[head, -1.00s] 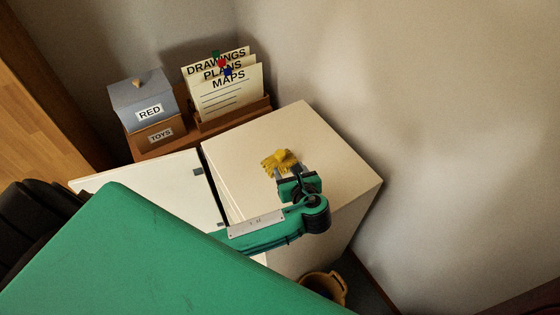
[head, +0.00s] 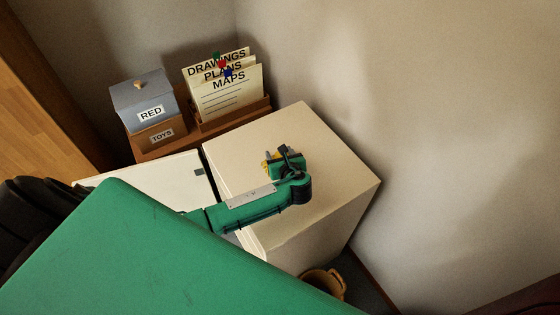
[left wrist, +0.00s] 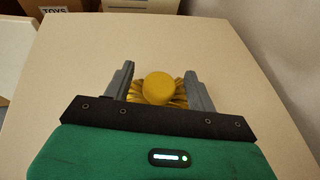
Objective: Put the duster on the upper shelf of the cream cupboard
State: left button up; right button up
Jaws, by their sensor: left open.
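The yellow duster (left wrist: 159,90) lies on top of the cream cupboard (head: 325,165); its round end faces the left wrist camera. In the head view only a bit of the duster (head: 268,163) shows past my gripper. My left gripper (head: 278,155) is over the cupboard top, its two grey fingers (left wrist: 152,85) open on either side of the duster. Whether the fingers touch it I cannot tell. The cupboard's door (head: 140,178) stands open to the left. The shelves inside are hidden. My right gripper is not in view.
A brown unit behind holds a grey-blue house-shaped box marked RED (head: 145,98), a box marked TOYS (head: 160,135) and a rack of labelled cards (head: 228,95). A wall stands close on the right. A yellow-brown bucket (head: 326,281) is on the floor by the cupboard.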

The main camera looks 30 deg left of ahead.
pick_arm(q)
jog(key=c, duration=1.2)
